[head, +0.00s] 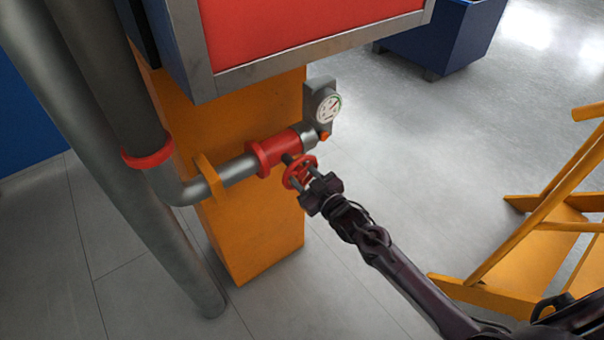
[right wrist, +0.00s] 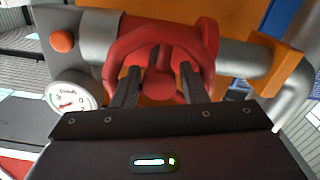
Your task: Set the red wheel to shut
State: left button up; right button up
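The red wheel (head: 296,168) is a small handwheel on the side of a red valve body (head: 276,150) in a grey pipe. My right gripper (head: 304,175) is at the wheel, reaching in from the lower right. In the right wrist view, its two dark fingers (right wrist: 160,78) stand apart and reach into the wheel (right wrist: 204,82), one on each side of the red hub. I see a gap between the fingers and the hub; contact with the rim or spokes is not clear. My left gripper is not in view.
A round gauge (head: 327,108) sits just above the valve, with an orange knob below it. An orange post (head: 250,235) stands behind the pipe, under a red panel (head: 300,25). An orange stepped frame (head: 540,240) is at the right. Open floor lies between.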

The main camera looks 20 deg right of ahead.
jog(key=b+v, duration=0.1)
jog(key=v, duration=0.6)
jog(key=shift+s+d, duration=0.15)
jog(key=shift+s, duration=0.2)
dwell(0.4)
